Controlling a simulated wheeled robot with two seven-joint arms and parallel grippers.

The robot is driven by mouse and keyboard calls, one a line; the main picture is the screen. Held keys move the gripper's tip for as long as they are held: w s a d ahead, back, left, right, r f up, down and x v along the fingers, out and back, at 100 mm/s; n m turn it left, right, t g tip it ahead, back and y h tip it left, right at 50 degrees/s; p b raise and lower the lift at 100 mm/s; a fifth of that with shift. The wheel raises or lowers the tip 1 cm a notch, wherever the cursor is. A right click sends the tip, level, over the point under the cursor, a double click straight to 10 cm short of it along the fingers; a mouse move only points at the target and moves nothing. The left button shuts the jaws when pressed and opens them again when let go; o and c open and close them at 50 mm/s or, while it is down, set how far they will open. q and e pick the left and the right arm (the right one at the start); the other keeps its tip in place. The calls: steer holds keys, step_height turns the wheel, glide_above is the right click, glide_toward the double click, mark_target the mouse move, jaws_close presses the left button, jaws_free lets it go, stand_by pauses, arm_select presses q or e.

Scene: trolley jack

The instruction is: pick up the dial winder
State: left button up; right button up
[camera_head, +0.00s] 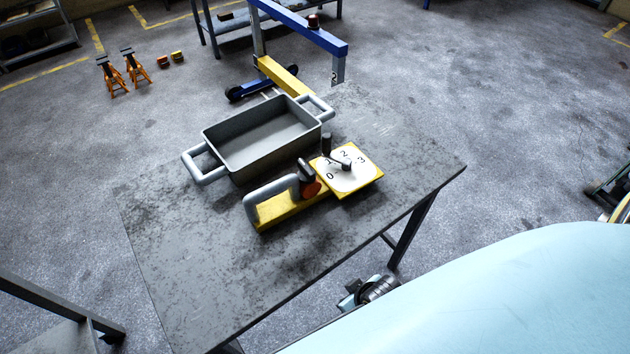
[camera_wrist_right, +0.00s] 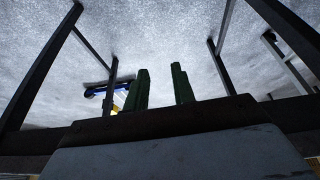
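The dial winder (camera_head: 290,208) lies on the dark table in the head view. It has a yellow base, a grey loop handle at its left end and a yellow-edged white dial plate with the numbers 0 to 3 at its right end. A dark crank with an upright knob sits on the dial, and an orange-and-black part stands between handle and dial. My right gripper (camera_wrist_right: 162,88) shows in the right wrist view as two dark green fingers, apart with nothing between them. The winder cannot be made out in that view. My left gripper shows in neither view.
A grey tray (camera_head: 224,164) with two loop handles stands on the table (camera_head: 200,270) just behind the winder. The table's front left is bare. Behind it stands a blue and yellow hoist (camera_head: 300,25). Orange jack stands (camera_head: 135,68) are on the floor, far left.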

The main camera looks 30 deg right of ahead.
steer(key=shift+t, duration=0.8)
steer(key=w+r, duration=0.1)
steer(key=r, duration=0.3)
steer(key=w+r, duration=0.1)
steer(key=r, duration=0.3)
steer(key=w+r+p, duration=0.1)
steer(key=w+r, duration=0.1)
steer(key=r, duration=0.2)
steer(key=shift+r, duration=0.1)
steer(key=t+p, duration=0.1)
steer(key=t, duration=0.6)
glide_toward(308, 169)
steer(key=shift+m+t+y, duration=0.3)
steer(key=shift+m+t, duration=0.1)
steer(key=x, duration=0.5)
steer(key=shift+s+f, duration=0.15)
steer(key=shift+f, duration=0.15)
steer(key=shift+d+b+x, duration=0.1)
steer(key=shift+b+x, duration=0.1)
steer(key=shift+x, duration=1.25)
steer(key=shift+d+b+x, duration=0.15)
steer(key=shift+b+x, duration=0.05)
steer(key=shift+x, duration=1.2)
jaws_close()
